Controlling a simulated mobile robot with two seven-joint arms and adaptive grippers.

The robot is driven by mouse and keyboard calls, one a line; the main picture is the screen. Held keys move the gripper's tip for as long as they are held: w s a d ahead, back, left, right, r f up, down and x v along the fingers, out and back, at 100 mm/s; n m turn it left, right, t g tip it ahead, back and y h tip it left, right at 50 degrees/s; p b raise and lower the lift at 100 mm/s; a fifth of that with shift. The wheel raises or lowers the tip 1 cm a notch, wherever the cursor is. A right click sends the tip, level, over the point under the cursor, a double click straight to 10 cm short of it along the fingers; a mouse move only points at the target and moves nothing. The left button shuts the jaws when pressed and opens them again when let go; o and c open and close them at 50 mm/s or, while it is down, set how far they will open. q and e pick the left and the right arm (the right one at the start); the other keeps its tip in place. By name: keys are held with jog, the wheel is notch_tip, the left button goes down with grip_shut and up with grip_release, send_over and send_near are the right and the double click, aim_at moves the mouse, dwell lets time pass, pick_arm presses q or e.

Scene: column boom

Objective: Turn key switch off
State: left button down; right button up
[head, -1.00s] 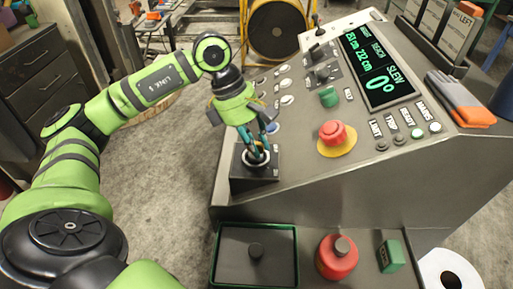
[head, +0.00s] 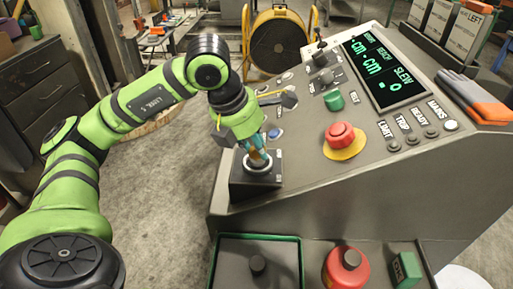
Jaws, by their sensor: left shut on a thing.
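The key switch (head: 262,181) is a dark block with a light round ring on its top face, at the near left corner of the sloped console in the head view. My left gripper (head: 257,156) comes down on it from above, its teal fingers shut on the key inside the ring. The fingers hide most of the key, so its exact angle is hard to tell. The mains lamp (head: 451,125) is lit white, and the ready lamp (head: 431,133) is dark. My right gripper is out of view.
A red mushroom button (head: 340,135) on a yellow base and a green knob (head: 333,100) stand right of the switch. Gloves (head: 474,98) lie at the console's right. A green-rimmed tray (head: 231,266) and a red round object (head: 347,268) are below in front.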

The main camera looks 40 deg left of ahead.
pick_arm(q)
jog(key=shift+n+y, duration=0.3)
jog(key=shift+n, duration=0.6)
jog(key=c, duration=1.1)
grip_release()
jog(key=shift+r, duration=0.1)
jog(key=d+v, duration=0.1)
jog(key=v, duration=1.1)
jog(key=shift+s+a, duration=0.15)
jog(key=shift+a, duration=0.2)
